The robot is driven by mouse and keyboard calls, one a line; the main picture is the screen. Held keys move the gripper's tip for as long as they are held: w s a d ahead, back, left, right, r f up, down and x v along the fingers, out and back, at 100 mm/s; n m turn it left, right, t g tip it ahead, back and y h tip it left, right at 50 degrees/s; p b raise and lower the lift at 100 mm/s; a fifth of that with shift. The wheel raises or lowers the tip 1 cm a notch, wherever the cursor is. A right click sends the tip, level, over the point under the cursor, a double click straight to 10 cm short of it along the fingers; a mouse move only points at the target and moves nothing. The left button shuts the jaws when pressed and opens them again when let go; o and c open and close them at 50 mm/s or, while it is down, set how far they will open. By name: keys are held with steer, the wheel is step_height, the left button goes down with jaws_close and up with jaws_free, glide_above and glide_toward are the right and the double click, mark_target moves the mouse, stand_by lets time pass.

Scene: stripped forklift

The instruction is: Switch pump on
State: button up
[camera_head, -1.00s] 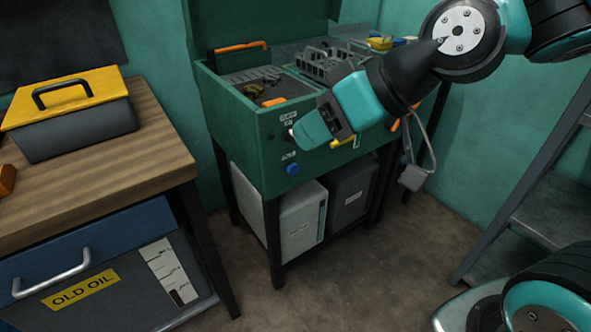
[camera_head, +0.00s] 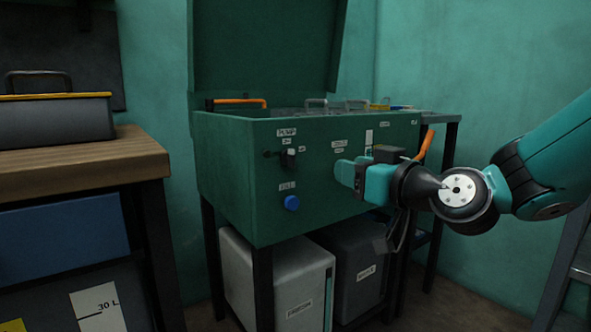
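The green parts washer cabinet (camera_head: 235,195) stands in the middle on dark legs with its lid raised. Its front carries a label reading PUMP (camera_head: 287,132) with a dark rotary switch (camera_head: 289,158) below it. A blue knob (camera_head: 291,203) sits lower, under another small label. My gripper (camera_head: 340,174) is to the right of the switch, in front of the cabinet's front face and apart from the switch. Its teal fingers point left; they overlap in this view, so the gap between them cannot be told.
A light container (camera_head: 290,285) and a dark one (camera_head: 355,265) stand under the cabinet. An orange hose (camera_head: 425,145) is behind my arm. Grey shelving (camera_head: 575,260) is at the right edge.

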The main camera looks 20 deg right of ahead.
steer(key=p, duration=1.4)
glide_toward(293, 152)
steer(key=x, duration=0.7)
steer(key=shift+w+a+r, duration=0.1)
steer(key=shift+w+r, duration=0.05)
steer(key=shift+w, duration=0.1)
steer(key=shift+x, duration=0.75)
steer(key=shift+c, duration=0.4)
jaws_close()
